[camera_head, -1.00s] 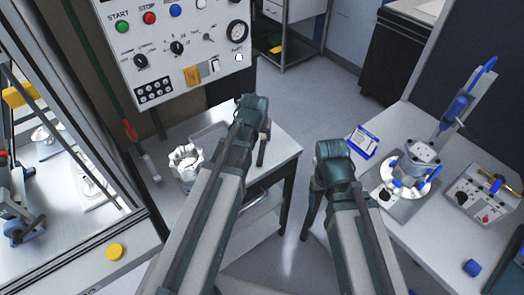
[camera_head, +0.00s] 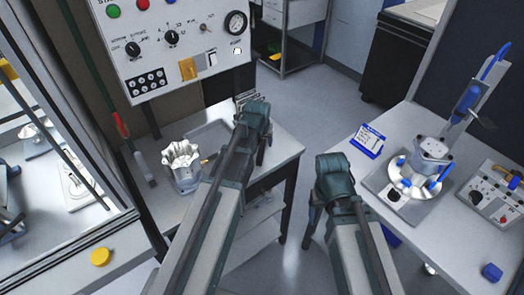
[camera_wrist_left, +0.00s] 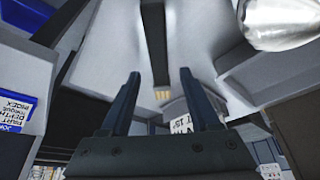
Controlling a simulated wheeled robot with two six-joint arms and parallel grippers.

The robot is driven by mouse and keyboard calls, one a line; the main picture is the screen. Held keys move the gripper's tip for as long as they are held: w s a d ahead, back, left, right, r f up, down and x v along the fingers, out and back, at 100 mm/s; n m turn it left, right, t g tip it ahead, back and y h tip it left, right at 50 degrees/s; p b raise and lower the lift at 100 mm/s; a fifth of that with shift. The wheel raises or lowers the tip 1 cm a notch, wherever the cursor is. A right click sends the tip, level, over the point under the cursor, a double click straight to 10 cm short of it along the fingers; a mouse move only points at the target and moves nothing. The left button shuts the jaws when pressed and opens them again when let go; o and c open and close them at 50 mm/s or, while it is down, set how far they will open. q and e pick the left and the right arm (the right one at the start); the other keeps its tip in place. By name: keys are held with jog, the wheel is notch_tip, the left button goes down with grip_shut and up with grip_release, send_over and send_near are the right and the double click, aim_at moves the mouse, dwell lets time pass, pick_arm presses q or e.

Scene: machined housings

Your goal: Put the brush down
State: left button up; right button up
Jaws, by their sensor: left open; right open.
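My left gripper (camera_head: 258,135) hangs over the right part of the small side table (camera_head: 285,150); its jaws are mostly hidden by my arm in the head view. I cannot clearly make out the brush. A small orange-brown tip (camera_head: 206,161) shows on the side table beside my left arm, perhaps part of the brush. My right gripper (camera_head: 318,212) is low, in front of the right bench, with its fingertips mostly hidden.
A clear cup with a crumpled white lining (camera_head: 183,168) stands on the side table, by a shallow grey tray (camera_head: 207,137). A control panel (camera_head: 185,45) rises behind. The right bench holds a fixture with a round metal housing (camera_head: 430,155), a blue-edged card (camera_head: 367,141) and a control box (camera_head: 492,192).

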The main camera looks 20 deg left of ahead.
pick_arm(q)
jog(key=shift+b+x, duration=0.45)
jog(key=shift+x, duration=0.45)
jog(key=shift+f, duration=0.25)
grip_shut()
